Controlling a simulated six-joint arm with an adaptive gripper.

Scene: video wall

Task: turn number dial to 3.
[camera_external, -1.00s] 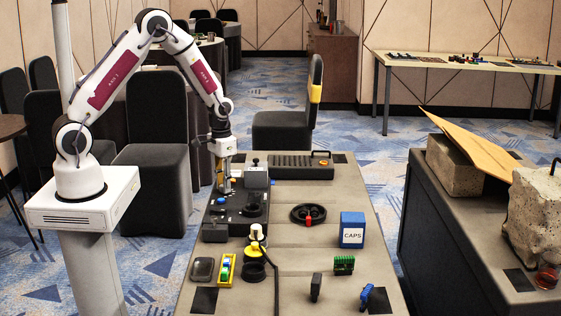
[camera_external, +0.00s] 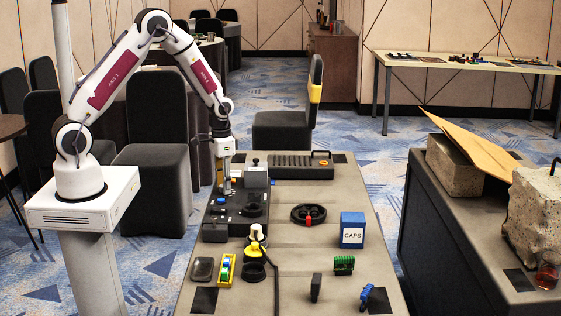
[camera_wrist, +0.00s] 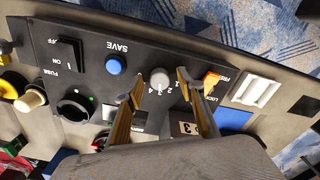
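The number dial (camera_wrist: 160,77) is a small light-grey knob on a black panel (camera_wrist: 140,54). It has printed digits around one side, upside down in the wrist view; its pointer is too small to read. My gripper (camera_wrist: 160,82) is open, with one finger on either side of the dial. Gaps show between the fingertips and the knob, but I cannot tell their height over the panel. In the external view my gripper (camera_external: 226,190) points down over the panel (camera_external: 236,214), and the dial is not clearly visible there.
A blue SAVE button (camera_wrist: 115,65) is beside the dial. An orange switch (camera_wrist: 211,80) and white rocker (camera_wrist: 257,92) lie to the right. A black rotary knob (camera_wrist: 75,107) and ON switch (camera_wrist: 68,52) lie left.

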